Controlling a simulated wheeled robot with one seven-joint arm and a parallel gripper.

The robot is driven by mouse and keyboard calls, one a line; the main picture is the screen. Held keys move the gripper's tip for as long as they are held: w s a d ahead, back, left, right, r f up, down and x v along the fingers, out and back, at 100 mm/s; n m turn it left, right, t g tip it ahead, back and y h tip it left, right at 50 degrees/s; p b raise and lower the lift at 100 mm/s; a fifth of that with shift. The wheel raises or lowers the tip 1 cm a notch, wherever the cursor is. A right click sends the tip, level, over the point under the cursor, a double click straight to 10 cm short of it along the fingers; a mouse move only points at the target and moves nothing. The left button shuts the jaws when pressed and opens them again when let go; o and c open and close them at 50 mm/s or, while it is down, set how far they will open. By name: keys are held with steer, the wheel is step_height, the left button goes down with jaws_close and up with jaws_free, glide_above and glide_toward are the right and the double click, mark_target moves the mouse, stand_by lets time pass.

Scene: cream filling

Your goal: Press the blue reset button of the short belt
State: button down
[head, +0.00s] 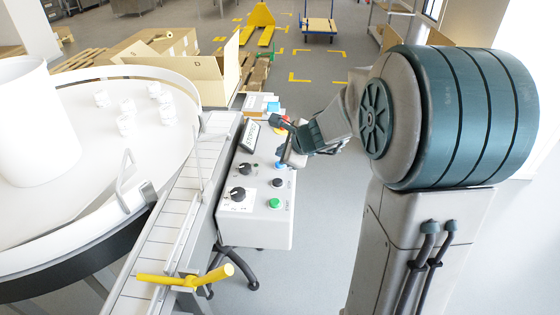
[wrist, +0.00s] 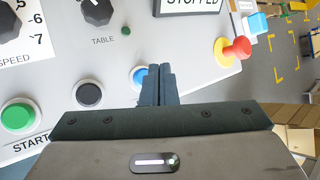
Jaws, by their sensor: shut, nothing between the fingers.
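The control box (head: 255,228) stands beside the short belt (head: 170,235). Its blue button (head: 280,165) is in the row with a black button and a green button. In the wrist view the blue button (wrist: 138,77) is partly covered by my fingers. My gripper (head: 284,158) is over the box's right edge, close to the blue button. In the wrist view my gripper (wrist: 161,70) is shut and empty, its fingertips just right of the button. Whether they touch the panel or button, I cannot tell.
A green START button (wrist: 17,117), a black button (wrist: 89,94) and a red stop knob (wrist: 237,49) share the panel. The display (wrist: 188,5) reads STOPPED. A round table (head: 70,150) with white jars lies left. A yellow handle (head: 185,280) sits at the belt's near end.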

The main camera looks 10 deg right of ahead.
step_height(320, 180, up, 4)
steer(key=p, duration=0.3)
steer(key=shift+r, duration=0.15)
stand_by(0.3)
steer(key=s+a+r+n+g+p, duration=0.1)
steer(key=s+a+r+n+g, duration=0.15)
steer(key=s+n, duration=0.4)
steer(key=s+a+r+n+g, duration=0.1)
steer(key=s+a+n, duration=0.2)
steer(key=s+n, duration=0.35)
steer(key=s+d+n+g+h+p, duration=0.1)
steer(key=s+d+n+g+h, duration=0.1)
steer(key=s+d+n, duration=0.3)
steer(key=shift+s+f+n+h, duration=0.3)
steer(key=shift+s+n+h, duration=0.6)
steer(key=shift+s+n, duration=2.2)
steer(key=shift+s+a+m, duration=0.1)
steer(key=shift+s+m, duration=1)
